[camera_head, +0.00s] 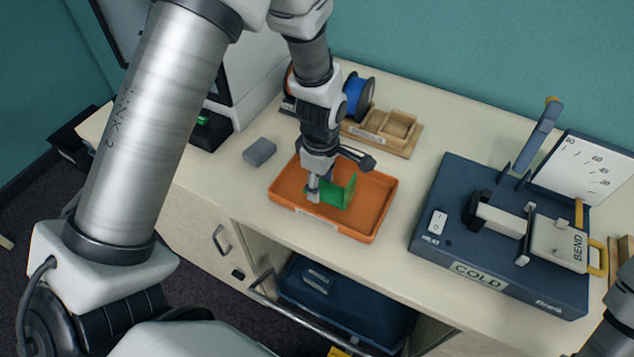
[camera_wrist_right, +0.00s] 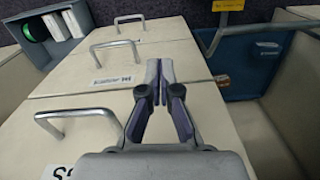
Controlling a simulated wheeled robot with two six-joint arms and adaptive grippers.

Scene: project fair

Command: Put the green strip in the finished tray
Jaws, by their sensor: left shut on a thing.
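The green strip (camera_head: 338,193) is in the orange tray (camera_head: 375,225) on the bench in the head view. It looks bent, with one end standing up at the right. My left gripper (camera_head: 314,190) reaches down into the tray and is shut on the strip's left part, which its fingers partly hide. I cannot tell whether the strip touches the tray floor. The tray's front label is too small to read. My right gripper (camera_wrist_right: 160,72) shows in the right wrist view with its fingertips close together and nothing between them, above drawer fronts.
A blue bending machine (camera_head: 440,255) marked COLD stands right of the tray. A wooden fixture (camera_head: 400,125) and a blue spool (camera_head: 358,95) are behind it. A grey block (camera_head: 259,152) lies to its left. Drawer handles (camera_wrist_right: 78,115) stick out near my right gripper.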

